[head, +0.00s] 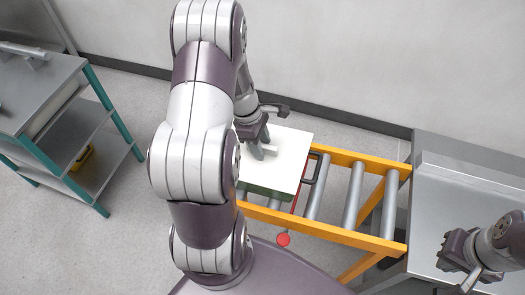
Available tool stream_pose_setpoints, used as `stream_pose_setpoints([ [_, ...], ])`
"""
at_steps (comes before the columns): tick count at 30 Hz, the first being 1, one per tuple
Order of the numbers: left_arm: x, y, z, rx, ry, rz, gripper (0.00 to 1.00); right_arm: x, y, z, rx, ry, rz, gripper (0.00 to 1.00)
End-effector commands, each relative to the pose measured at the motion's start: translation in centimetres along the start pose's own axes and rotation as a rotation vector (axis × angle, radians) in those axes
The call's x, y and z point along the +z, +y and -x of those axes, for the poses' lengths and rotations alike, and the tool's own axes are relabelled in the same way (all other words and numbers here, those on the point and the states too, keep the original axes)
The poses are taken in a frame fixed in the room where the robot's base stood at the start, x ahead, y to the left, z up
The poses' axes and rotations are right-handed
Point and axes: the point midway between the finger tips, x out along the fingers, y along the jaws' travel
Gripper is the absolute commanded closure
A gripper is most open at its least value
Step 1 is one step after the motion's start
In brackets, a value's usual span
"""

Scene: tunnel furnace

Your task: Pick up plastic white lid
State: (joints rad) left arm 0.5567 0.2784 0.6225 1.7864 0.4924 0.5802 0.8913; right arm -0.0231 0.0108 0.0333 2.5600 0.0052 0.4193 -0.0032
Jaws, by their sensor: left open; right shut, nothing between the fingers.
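The white plastic lid (288,168) is a flat pale panel on top of a box with a dark green side, on the roller conveyor in the middle of the head view. My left arm crosses in front and hides the lid's left part. My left gripper (262,150) is open over the lid's left half, fingers pointing down. I cannot tell whether the fingertips touch the lid. My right gripper (466,280) is shut and empty at the lower right, well away from the lid.
The conveyor has an orange frame (325,225) and grey rollers (354,195). A red knob (283,239) sticks out at its front. A metal surface (440,190) adjoins it at right. A steel shelf cart (95,150) with teal posts stands at left, holding a yellow object (82,158).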

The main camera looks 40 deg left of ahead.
Motion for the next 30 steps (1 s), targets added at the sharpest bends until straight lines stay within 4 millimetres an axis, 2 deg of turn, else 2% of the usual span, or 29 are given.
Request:
stream_pose_setpoints([
  [9,0.0,0.0,-0.1,0.0,0.0,-0.001,0.53,0.0,0.0,0.0,0.0,0.0,0.0,1.0],
  [10,0.0,0.0,-0.1,0.0,0.0,-0.001,0.6,0.0,0.0,0.0,0.0,0.0,0.0,1.0],
  [12,0.0,0.0,-0.1,0.001,0.0,-0.001,0.82,0.0,0.0,0.0,0.0,0.0,0.0,1.0],
  [14,0.0,0.0,-0.1,0.001,0.0,-0.001,1.0,0.0,0.0,0.0,0.0,0.0,0.0,1.0],
  [25,0.0,0.1,0.1,0.002,0.001,-0.001,1.0,0.0,0.0,-0.1,0.0,0.0,0.0,1.0],
  [30,0.6,0.1,2.1,0.005,0.001,-0.002,1.0,0.0,0.0,0.2,0.0,0.0,0.0,1.0],
])
